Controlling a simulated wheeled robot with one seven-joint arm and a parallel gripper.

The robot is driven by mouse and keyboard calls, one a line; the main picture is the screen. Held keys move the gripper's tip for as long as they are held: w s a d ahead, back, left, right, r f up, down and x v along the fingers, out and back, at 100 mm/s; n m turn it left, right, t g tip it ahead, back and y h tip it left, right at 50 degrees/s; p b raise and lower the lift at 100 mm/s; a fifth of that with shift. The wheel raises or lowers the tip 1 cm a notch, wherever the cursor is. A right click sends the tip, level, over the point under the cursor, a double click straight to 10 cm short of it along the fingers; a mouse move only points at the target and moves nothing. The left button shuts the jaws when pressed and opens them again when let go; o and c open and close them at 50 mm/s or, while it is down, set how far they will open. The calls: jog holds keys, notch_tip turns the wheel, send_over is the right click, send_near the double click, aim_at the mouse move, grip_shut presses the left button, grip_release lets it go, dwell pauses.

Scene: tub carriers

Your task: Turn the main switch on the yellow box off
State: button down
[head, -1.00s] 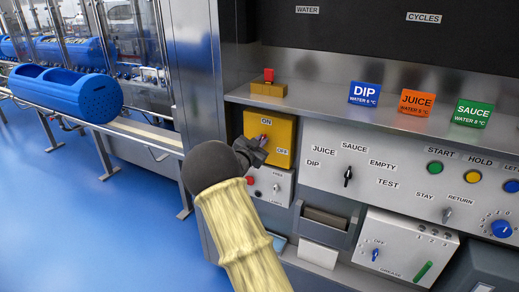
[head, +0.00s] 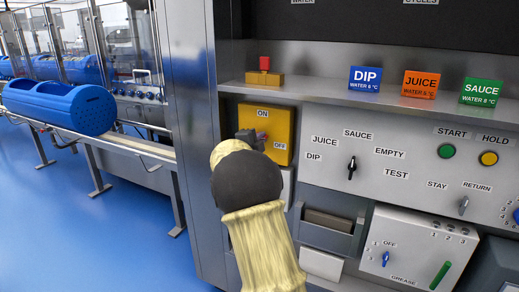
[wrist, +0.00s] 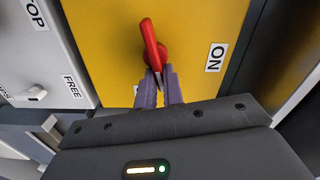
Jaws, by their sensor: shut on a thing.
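The yellow box (head: 280,120) is on the front of the steel machine, with an ON label (head: 263,114) at its top and an OFF label (head: 280,146) at its right. Its main switch has a red handle (wrist: 153,42), clear in the wrist view. There the handle lies nearly along the picture's height, and the ON label (wrist: 215,57) is to its right. My gripper (wrist: 160,72) is shut on the handle's lower end, one purple finger on each side. In the head view my wrist and arm hide most of the switch.
The selector panel (head: 325,180) is to the right. A grey panel with a FREE label (wrist: 72,86) adjoins the box. Blue floor (head: 100,230) lies open at left.

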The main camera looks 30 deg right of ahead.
jog(key=shift+w+a+f+m+b, duration=0.2)
jog(key=shift+f+m+b, duration=0.3)
jog(key=shift+m+b, duration=0.7)
jog(key=shift+r, duration=0.15)
jog(key=c, duration=1.5)
grip_release()
jog(key=shift+a, duration=0.1)
jog(key=v, duration=1.7)
jog(key=shift+s+p, duration=0.25)
jog(key=shift+p, duration=0.2)
